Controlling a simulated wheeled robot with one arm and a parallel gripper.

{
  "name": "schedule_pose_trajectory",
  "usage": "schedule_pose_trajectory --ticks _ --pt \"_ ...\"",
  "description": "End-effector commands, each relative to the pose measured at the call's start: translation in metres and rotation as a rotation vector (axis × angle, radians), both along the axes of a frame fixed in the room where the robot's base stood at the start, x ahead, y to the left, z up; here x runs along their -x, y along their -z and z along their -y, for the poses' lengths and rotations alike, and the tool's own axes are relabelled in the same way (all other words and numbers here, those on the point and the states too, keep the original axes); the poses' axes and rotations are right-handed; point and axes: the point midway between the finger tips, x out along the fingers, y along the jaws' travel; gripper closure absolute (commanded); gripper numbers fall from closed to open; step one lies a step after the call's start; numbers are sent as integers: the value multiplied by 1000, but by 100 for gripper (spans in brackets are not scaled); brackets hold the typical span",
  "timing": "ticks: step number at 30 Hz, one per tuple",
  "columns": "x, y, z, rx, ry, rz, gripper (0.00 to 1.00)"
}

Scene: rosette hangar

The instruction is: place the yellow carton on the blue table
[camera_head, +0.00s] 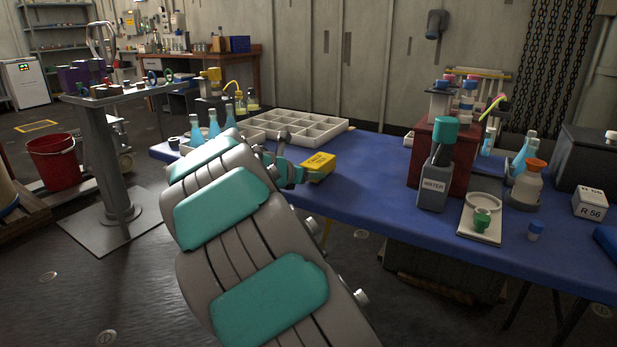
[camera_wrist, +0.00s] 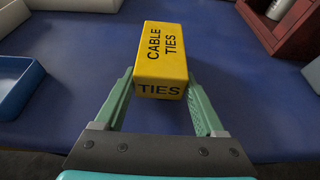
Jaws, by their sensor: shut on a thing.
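The yellow carton (camera_wrist: 162,52), marked CABLE TIES, is between the fingers of my gripper (camera_wrist: 160,92) in the wrist view. My gripper is shut on it. In the head view the carton (camera_head: 319,166) shows at the tip of my gripper (camera_head: 303,174), over the near left part of the blue table (camera_head: 370,178). The blue table top (camera_wrist: 90,60) lies beneath the carton in the wrist view. I cannot tell whether the carton touches the table top. My arm hides part of the table's left end.
A white divided tray (camera_head: 338,127) stands behind the carton. A blue tray (camera_wrist: 18,84) is at the wrist view's left. The table's middle is clear.

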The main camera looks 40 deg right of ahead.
Motion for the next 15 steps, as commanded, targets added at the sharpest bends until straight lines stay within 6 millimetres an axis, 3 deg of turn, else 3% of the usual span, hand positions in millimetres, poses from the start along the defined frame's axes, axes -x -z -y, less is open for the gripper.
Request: schedule_pose_trajectory --ticks 2,8,9,15 --pt "1 9 1 2 0 -4 84" --pt "0 10 0 0 1 0 84" --pt "0 10 0 0 1 0 24" --pt "0 10 0 0 1 0 1"
